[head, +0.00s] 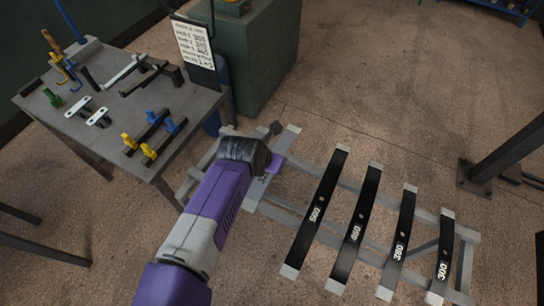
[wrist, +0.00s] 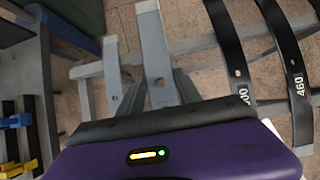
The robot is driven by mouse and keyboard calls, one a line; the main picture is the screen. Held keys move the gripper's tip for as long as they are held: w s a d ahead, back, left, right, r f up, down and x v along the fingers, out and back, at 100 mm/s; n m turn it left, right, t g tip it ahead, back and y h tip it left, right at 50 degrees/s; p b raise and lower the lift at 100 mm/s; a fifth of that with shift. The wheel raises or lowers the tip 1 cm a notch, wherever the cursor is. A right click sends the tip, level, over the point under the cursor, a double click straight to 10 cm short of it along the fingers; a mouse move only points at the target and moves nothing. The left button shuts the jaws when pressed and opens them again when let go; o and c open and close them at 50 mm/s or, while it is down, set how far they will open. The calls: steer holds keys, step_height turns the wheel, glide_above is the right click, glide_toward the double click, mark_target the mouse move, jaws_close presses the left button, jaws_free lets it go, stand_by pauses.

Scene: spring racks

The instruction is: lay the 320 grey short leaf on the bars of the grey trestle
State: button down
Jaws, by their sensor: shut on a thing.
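The grey short leaf (head: 289,139), with part of a dark number starting 32 showing, lies across the left part of the grey trestle (head: 467,238). My gripper (head: 272,162) is shut on the leaf near its middle, and my arm hides part of it. In the wrist view the leaf (wrist: 152,42), with a hole in it, runs between my fingers (wrist: 158,92) and crosses above a trestle bar (wrist: 200,43). I cannot tell whether the leaf touches the bars.
Black leaves marked 500 (head: 318,205), 460 (head: 357,225), 380 (head: 400,245) and 300 (head: 443,260) lie on the trestle to the right. A grey table (head: 75,125) with clamps and tools stands at the left. A dark post (head: 505,150) stands at the right.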

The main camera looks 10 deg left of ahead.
mark_target(265, 175)
step_height(265, 175, down, 9)
steer(key=b, duration=0.5)
stand_by(0.5)
steer(key=c, duration=0.7)
jaws_free()
steer(key=shift+f, duration=0.1)
steer(key=shift+c, duration=0.2)
steer(key=shift+b+v, duration=0.5)
steer(key=shift+v, duration=3.4)
